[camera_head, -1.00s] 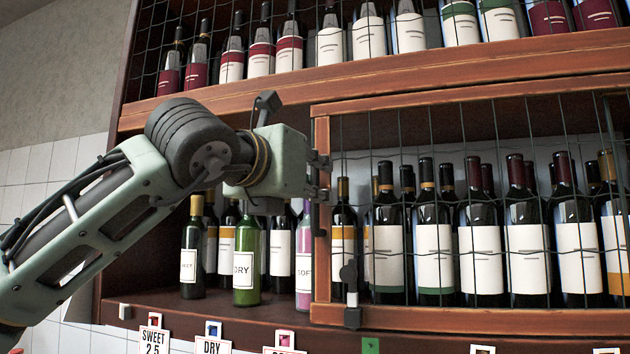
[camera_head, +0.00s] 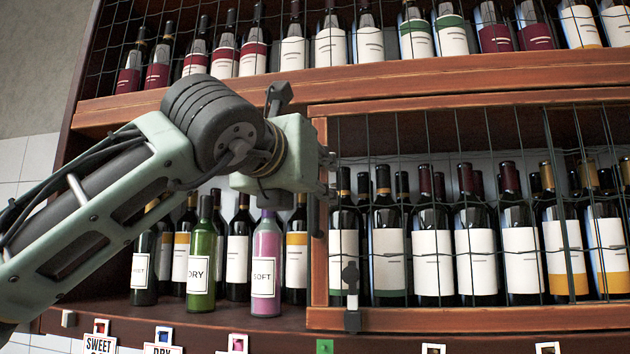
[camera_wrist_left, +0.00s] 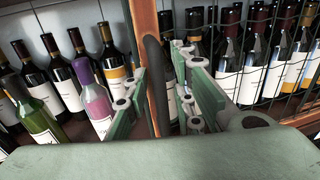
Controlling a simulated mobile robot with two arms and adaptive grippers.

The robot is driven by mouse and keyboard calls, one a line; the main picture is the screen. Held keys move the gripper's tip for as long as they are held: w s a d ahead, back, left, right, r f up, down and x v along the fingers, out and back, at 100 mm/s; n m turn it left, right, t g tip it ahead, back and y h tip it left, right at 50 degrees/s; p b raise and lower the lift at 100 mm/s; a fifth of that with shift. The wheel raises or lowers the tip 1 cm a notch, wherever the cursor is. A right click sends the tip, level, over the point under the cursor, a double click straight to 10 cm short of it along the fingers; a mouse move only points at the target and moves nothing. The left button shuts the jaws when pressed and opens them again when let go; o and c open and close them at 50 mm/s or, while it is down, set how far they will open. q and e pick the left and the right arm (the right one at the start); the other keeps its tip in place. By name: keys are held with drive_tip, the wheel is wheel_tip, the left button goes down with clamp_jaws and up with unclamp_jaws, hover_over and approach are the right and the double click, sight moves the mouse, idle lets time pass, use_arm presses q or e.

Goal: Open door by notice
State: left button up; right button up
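The door (camera_head: 319,250) is a wooden frame with wire mesh in front of the lower shelf's right part. My left gripper (camera_head: 326,172) is at the upper part of its left upright. A dark latch-like piece (camera_head: 351,282) sits low on the door. My right gripper is not in view.
Several dark wine bottles (camera_head: 432,250) stand behind the mesh, and more fill the upper shelf (camera_head: 330,45). Small tags, one reading SWEET (camera_head: 100,343), hang along the lower shelf edge (camera_head: 220,325).

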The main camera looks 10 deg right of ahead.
use_arm(q)
drive_tip(key=shift+o, duration=0.2)
drive_tip(key=shift+d, duration=0.1)
drive_tip(key=v, duration=1.2)
